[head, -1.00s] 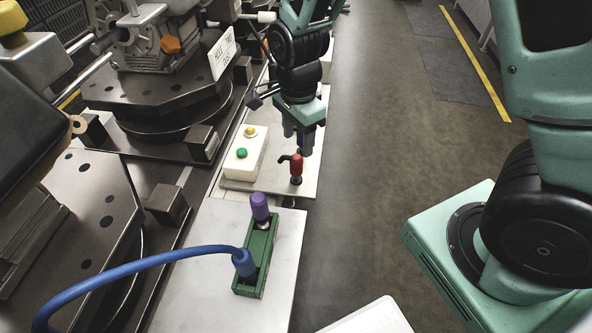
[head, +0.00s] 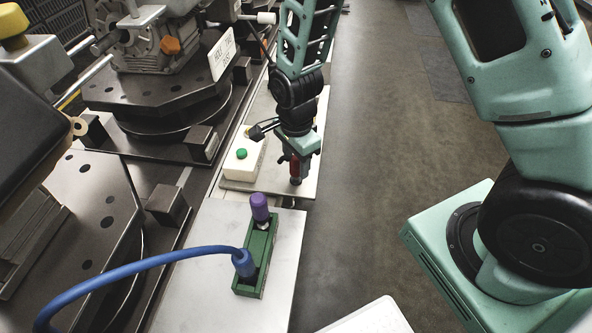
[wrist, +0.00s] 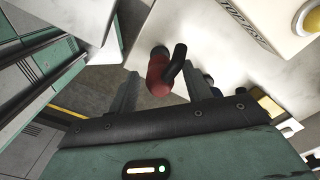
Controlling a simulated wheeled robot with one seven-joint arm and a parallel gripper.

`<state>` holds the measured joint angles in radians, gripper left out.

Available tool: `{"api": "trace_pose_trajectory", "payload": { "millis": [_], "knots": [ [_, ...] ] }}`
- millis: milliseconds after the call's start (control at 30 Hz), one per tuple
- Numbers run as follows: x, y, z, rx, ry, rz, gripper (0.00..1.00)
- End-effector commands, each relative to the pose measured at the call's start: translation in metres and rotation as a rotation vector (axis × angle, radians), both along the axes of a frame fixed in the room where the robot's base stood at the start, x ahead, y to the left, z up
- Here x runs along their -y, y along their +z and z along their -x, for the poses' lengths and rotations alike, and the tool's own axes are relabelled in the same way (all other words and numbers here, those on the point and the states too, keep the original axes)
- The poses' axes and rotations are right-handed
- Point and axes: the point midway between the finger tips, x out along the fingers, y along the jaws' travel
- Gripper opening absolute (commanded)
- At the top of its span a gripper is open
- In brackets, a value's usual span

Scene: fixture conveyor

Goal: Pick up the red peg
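The red peg (head: 295,170) stands on the white plate beside the button box, with a black handle sticking out at its side. My gripper (head: 299,165) points down over it, and the fingers reach down around its upper part. In the wrist view the red peg (wrist: 158,74) with its black handle lies between the two fingers of my gripper (wrist: 163,84). A gap shows on the left side of the peg, so the fingers are open. In the head view my gripper hides part of the peg.
A cream button box (head: 242,160) with a green button stands just left of my gripper. Nearer, a green block (head: 258,262) holds a purple-topped peg (head: 260,208) and a blue cable plug (head: 244,263). Dark machine fixtures fill the left; open floor lies right.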

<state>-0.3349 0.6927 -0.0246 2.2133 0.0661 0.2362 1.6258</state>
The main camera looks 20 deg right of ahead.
Motion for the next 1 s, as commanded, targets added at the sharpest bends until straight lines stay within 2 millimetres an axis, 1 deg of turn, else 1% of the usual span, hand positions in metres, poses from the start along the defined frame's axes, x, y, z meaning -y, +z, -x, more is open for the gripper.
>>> {"api": "trace_pose_trajectory", "payload": {
  "millis": [33, 67, 100, 133, 167, 433, 533, 667, 800, 900, 1000],
  "knots": [
    [0.0, 0.0, 0.0, 0.0, 0.0, 0.0, 0.34],
    [0.0, 0.0, 0.0, 0.0, 0.0, 0.0, 0.26],
    [0.0, 0.0, 0.0, 0.0, 0.0, 0.0, 0.15],
    [0.0, 0.0, 0.0, 0.0, 0.0, 0.0, 0.06],
    [0.0, 0.0, 0.0, 0.0, 0.0, 0.0, 0.0],
    [0.0, 0.002, 0.0, 0.001, 0.0, 0.0, 0.0],
    [0.0, 0.009, -0.001, 0.004, 0.0, -0.001, 0.0],
    [-0.001, 0.03, -0.001, 0.005, 0.0, -0.002, 0.0],
    [-0.001, 0.059, -0.001, 0.006, 0.001, -0.002, 0.0],
    [-0.001, 0.077, -0.001, 0.005, 0.001, -0.002, 0.0],
    [0.0, 0.09, -0.001, 0.003, 0.003, -0.002, 0.0]
  ]
}}
